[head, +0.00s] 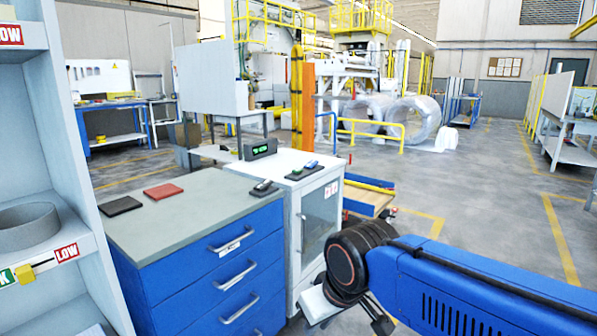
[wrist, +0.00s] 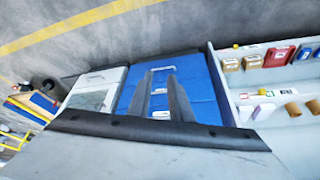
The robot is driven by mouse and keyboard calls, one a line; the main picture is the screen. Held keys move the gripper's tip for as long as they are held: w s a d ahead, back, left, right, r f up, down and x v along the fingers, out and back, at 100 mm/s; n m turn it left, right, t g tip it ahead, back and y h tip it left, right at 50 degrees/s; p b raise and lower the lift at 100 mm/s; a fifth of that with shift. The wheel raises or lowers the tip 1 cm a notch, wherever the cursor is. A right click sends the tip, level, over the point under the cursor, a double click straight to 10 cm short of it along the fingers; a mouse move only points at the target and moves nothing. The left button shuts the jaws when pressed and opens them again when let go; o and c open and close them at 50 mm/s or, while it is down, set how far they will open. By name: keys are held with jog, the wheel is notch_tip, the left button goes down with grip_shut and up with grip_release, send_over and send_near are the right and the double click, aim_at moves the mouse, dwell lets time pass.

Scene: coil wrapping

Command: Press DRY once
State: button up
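No legible DRY label shows in either view. In the head view, a dark box with a green display (head: 261,149) stands at the back of the white cabinet top (head: 290,166). Two small dark devices lie nearer its front: one with a light top (head: 263,187) at the left edge, one with a blue-green top (head: 304,171) to the right. My gripper shows in the wrist view (wrist: 160,75), its two grey fingers apart with blue drawer fronts (wrist: 195,95) visible between and beyond them. It holds nothing visible. In the head view my wrist is right of the cabinet, and the fingertips are not clear.
A blue drawer cabinet (head: 215,262) with a grey top adjoins the white cabinet; a black pad (head: 120,206) and red pad (head: 163,191) lie on it. A shelf (head: 78,225) with LOW labels stands at left. A low trolley (head: 368,195) stands behind my arm. Floor at right is open.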

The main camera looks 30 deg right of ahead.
grip_shut()
